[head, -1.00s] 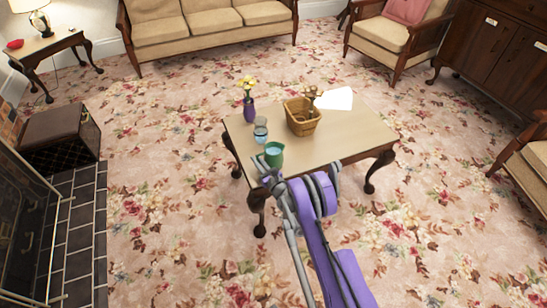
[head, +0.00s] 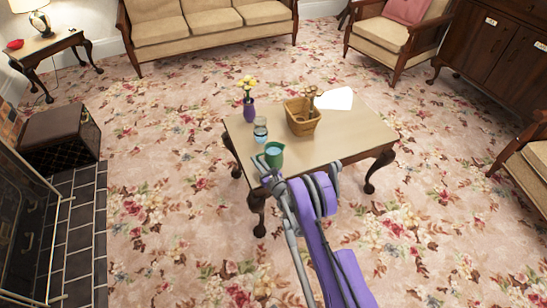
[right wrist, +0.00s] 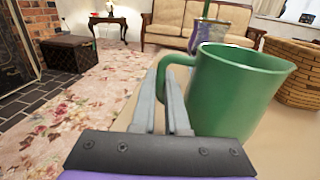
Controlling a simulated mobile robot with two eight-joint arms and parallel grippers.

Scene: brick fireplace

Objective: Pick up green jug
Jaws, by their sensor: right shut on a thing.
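The green jug (head: 274,154) stands upright near the front left edge of the wooden coffee table (head: 340,147). In the right wrist view the jug (right wrist: 238,95) fills the right half, its handle to the left. My right gripper (head: 266,178) reaches in from the front of the table to the jug's near side. In the right wrist view my right gripper (right wrist: 172,85) has its two fingers close together at the jug's handle, shut on it. The fingertips are partly hidden by the handle. My left gripper is not in view.
A glass (head: 261,130) stands just behind the jug, with a purple vase of yellow flowers (head: 249,105) beyond it. A wicker basket (head: 302,117) and white paper (head: 335,98) are farther right. The table's right front part is bare.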

